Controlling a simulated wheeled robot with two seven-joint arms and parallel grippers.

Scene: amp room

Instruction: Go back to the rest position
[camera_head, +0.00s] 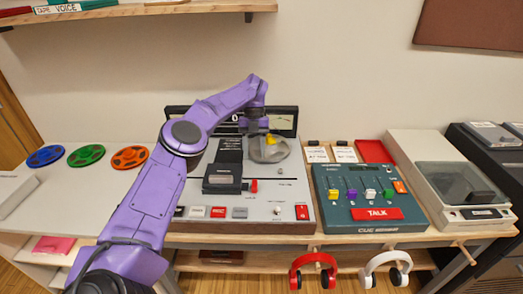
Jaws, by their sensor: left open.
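My left arm, purple, rises from the bottom left and bends down over a grey tape machine (265,206) on the bench. My left gripper (268,152) hangs at its end, fingers down, over the back right part of the machine. It is open and I see nothing held in it. A small yellow part shows at the gripper; I cannot tell what it belongs to. Whether the fingertips touch the machine is unclear. My right gripper is not in view.
Blue, green and orange reels (130,157) lie at the left. Right of the machine stands a teal cue mixer (345,215), then a turntable (470,190). Red headphones (313,263) and white headphones (386,262) hang below the front edge. A shelf (150,9) is above.

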